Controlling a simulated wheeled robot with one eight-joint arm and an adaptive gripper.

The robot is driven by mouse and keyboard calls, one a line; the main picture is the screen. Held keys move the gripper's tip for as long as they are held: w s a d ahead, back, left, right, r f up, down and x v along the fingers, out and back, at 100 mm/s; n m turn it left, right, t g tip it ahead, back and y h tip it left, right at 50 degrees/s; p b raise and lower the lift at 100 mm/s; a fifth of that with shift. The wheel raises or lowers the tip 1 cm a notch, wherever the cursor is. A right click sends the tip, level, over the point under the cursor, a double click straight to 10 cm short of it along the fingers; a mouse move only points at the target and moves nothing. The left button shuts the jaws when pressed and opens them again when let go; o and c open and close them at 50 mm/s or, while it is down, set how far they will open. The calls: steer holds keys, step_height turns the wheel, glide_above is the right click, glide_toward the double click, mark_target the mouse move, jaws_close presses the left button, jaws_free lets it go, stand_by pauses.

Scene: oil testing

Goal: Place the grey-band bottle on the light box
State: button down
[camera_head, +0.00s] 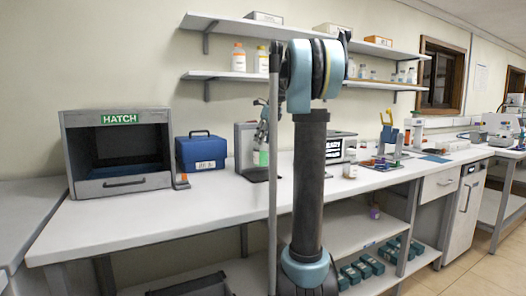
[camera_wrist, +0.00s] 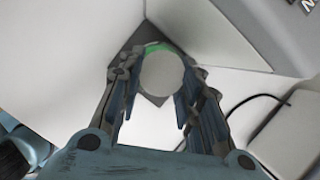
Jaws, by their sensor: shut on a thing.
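My gripper (camera_head: 263,135) points down at the light box and is shut on a bottle with a pale round top (camera_wrist: 160,74). A green patch shows on this bottle in the head view (camera_head: 261,158) and at its edge in the wrist view. I cannot make out a grey band on it. The light box (camera_head: 243,138) is a grey-white upright housing with a dark base, left of my arm. The bottle is upright at its front, low over the base. I cannot tell whether it touches the base. My arm hides part of the box.
A small white bottle (camera_head: 350,169) stands on the bench right of my arm. A blue case (camera_head: 201,152) and the grey HATCH cabinet (camera_head: 117,152) stand to the left. A dark cable (camera_wrist: 250,99) lies beside the box. The front bench strip (camera_head: 190,205) is clear.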

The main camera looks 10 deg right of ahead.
mark_target(263, 146)
steer(key=shift+f, duration=2.1)
steer(key=c, duration=1.1)
jaws_free()
steer(key=v, duration=1.2)
steer(key=shift+s, duration=0.15)
